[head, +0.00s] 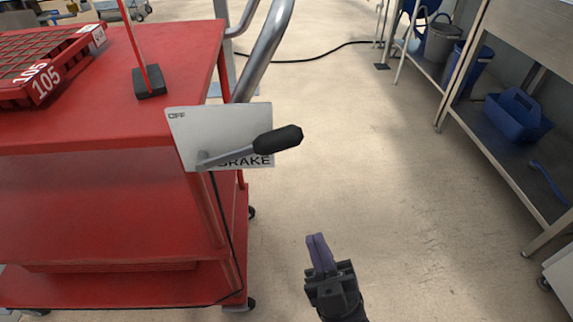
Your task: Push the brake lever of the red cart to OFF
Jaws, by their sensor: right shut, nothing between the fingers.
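The red cart (140,128) stands at the left. A white brake plate (221,126) is on its right end, with "OFF" at its upper left and "BRAKE" partly hidden behind the lever. The brake lever (238,150) has a grey arm pivoted at the plate's lower left and a black grip (278,140) pointing right and slightly up, past the plate's right edge. My right gripper (318,240) is shut and empty, low in the picture, right of the cart and below the grip, apart from it. My left gripper is not in view.
A red crate marked 105 (58,71) and a black-based red pole (150,83) stand on the cart top. A grey tube handle (265,50) rises behind the plate. A metal bench (530,35) with a blue caddy (517,115) is at right. The floor between is clear.

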